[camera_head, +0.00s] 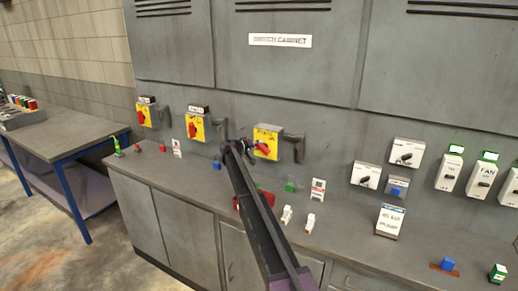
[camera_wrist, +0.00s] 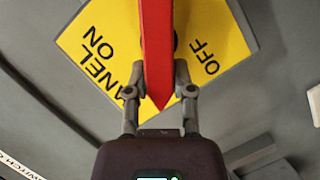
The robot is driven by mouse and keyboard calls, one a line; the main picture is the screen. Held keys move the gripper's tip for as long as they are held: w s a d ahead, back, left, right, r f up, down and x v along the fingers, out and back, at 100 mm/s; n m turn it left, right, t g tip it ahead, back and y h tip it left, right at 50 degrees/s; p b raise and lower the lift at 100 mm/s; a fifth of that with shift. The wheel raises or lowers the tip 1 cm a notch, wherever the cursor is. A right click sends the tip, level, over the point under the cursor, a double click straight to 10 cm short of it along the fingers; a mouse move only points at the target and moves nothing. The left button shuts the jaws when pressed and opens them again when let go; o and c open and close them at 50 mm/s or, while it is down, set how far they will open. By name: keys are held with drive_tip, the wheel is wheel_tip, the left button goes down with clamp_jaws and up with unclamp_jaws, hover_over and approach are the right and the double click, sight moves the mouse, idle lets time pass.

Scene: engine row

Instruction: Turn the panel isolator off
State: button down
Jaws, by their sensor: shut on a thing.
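The panel isolator is a yellow plate (camera_wrist: 85,40) with a red handle (camera_wrist: 158,50), on the cabinet wall. In the wrist view the plate reads PANEL, ON and OFF. The handle runs between the words ON and OFF, with its pointed end toward me. My gripper (camera_wrist: 160,95) has a finger on each side of the handle near that end and is shut on it. In the head view I take the isolator to be the rightmost yellow plate (camera_head: 268,136); my gripper (camera_head: 246,147) reaches its left side, and its fingertips are hard to make out.
Two similar yellow isolators (camera_head: 197,128) (camera_head: 145,114) are to the left. The bench top (camera_head: 340,232) below holds small blocks, white pieces (camera_head: 310,222) and a red item (camera_head: 238,202). White switch boxes (camera_head: 405,153) are on the wall to the right.

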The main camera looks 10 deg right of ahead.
drive_tip(key=n+b, duration=0.1)
drive_tip(key=f+n+h+b, duration=0.1)
drive_tip(key=shift+w+a+f+n+b, duration=0.15)
drive_tip(key=shift+f+n+b, duration=0.1)
drive_tip(key=shift+n+b, duration=0.15)
drive_tip(key=shift+f+n+h+b, duration=0.15)
drive_tip(key=shift+n+h+b, duration=0.65)
drive_tip(key=shift+n+b, duration=0.5)
drive_tip(key=shift+c, duration=2.4)
unclamp_jaws()
drive_tip(key=shift+a, duration=0.1)
drive_tip(key=v, duration=1.2)
